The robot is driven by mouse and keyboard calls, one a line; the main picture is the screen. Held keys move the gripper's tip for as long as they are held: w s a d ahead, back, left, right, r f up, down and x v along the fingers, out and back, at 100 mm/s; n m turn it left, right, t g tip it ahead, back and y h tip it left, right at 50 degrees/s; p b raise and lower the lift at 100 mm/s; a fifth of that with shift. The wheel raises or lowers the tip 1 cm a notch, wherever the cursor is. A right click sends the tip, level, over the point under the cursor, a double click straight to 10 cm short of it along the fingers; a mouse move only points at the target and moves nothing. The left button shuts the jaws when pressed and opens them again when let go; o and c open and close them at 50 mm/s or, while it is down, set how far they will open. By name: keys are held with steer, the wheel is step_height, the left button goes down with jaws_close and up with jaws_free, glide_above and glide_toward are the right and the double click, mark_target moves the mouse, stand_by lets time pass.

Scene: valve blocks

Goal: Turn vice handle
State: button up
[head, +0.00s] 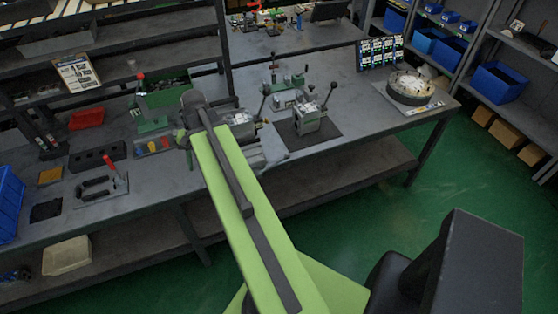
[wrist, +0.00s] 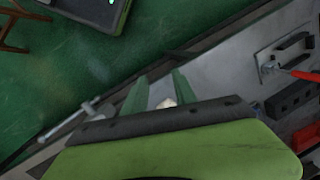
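The grey vice (head: 241,131) is at the front edge of the bench in the head view, partly hidden by my arm. Its thin handle bar (head: 272,162) sticks out at the front edge, right of my arm. In the wrist view a metal bar with a rounded end, which looks like the vice handle (wrist: 68,124), lies left of the fingers. My gripper (wrist: 158,80) shows two green fingers spread apart, with the bar outside them. A small pale thing (wrist: 167,103) shows between the finger bases; I cannot tell what it is. In the head view my arm mostly hides the gripper.
A block with black-knobbed levers (head: 310,120) stands on a dark mat right of the vice. A red-handled clamp (head: 115,170) and a dark block with holes (head: 97,156) are on the left. A round fixture (head: 409,88) is at the right. Green floor lies in front.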

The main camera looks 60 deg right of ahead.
steer(key=s+d+r+m+t+p, duration=0.1)
steer(key=s+d+m, duration=0.3)
steer(key=s+d, duration=0.45)
steer(key=s+d+r+m+t, duration=0.15)
steer(key=s+d+m, duration=0.3)
steer(key=d, duration=0.65)
steer(key=m+t, duration=0.1)
steer(key=m, duration=0.4)
glide_toward(279, 161)
steer(key=shift+y, duration=0.3)
steer(key=b+x, duration=0.3)
steer(key=b, duration=0.1)
steer(key=b+x, duration=0.3)
steer(key=b, duration=0.2)
steer(key=d+b+x, duration=0.1)
steer(key=b+x, duration=0.3)
steer(key=b, duration=0.1)
steer(key=shift+s+f, duration=0.1)
steer(key=shift+w+a+f+b, duration=0.1)
steer(key=shift+w+f+b, duration=0.2)
steer(key=shift+b, duration=0.2)
jaws_close()
steer(key=shift+r, duration=0.1)
